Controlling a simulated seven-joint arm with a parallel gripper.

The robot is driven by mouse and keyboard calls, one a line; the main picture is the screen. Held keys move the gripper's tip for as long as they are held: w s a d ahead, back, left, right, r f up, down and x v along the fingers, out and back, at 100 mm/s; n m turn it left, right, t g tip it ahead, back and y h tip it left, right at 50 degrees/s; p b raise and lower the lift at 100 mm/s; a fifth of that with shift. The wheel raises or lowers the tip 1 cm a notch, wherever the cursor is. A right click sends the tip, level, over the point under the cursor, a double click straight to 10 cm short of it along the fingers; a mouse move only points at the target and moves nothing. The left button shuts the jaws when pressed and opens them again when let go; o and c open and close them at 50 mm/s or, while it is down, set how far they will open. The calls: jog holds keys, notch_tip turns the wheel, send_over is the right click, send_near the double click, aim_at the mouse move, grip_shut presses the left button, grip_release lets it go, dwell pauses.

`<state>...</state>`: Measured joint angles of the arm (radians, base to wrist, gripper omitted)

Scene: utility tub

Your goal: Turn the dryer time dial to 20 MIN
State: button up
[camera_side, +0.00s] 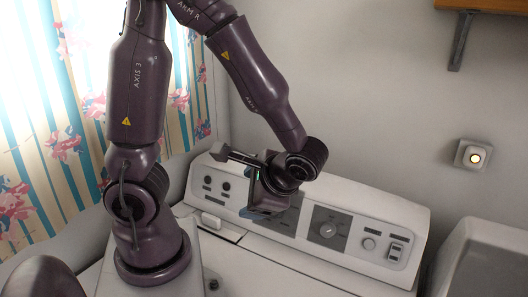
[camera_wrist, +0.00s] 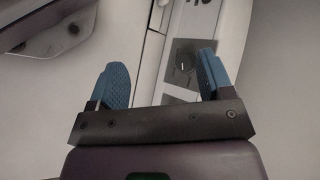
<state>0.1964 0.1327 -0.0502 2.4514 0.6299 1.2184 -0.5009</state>
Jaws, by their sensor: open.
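The dryer's control panel (camera_side: 305,222) runs along the back of the white machine. A round dial (camera_side: 328,230) sits on a dark square plate right of the panel's middle. Its markings are too small to read. My gripper (camera_side: 266,210) is in front of the panel, left of that dial and apart from it. In the wrist view my gripper (camera_wrist: 161,62) is open, with two blue pads and nothing held. A round knob on a dark plate (camera_wrist: 184,61) shows between the pads, nearer the right one; I cannot tell which panel knob it is.
Two small dark knobs (camera_side: 217,186) are at the panel's left end. A small pale knob (camera_side: 369,243) and a switch (camera_side: 396,251) are at its right. A white basin (camera_side: 485,260) stands at the right. A shelf bracket (camera_side: 460,42) hangs on the wall.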

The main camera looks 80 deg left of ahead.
jog(key=d+r+n+t+h, duration=0.2)
jog(key=d+r+t+h, duration=0.2)
jog(key=r+t+h, duration=0.3)
jog(key=shift+w+d+r+t, duration=0.2)
jog(key=shift+w+r+t, duration=0.3)
jog(key=shift+r, duration=1.1)
jog(key=shift+r+h, duration=0.1)
jog(key=shift+h, duration=0.2)
jog(key=shift+s+d+r+t+h, duration=0.15)
jog(key=shift+r+t, duration=0.25)
jog(key=shift+r, duration=0.2)
jog(key=shift+w+d+r+t+h, duration=0.1)
jog(key=shift+d+r+t+h, duration=0.05)
jog(key=shift+r+t, duration=0.35)
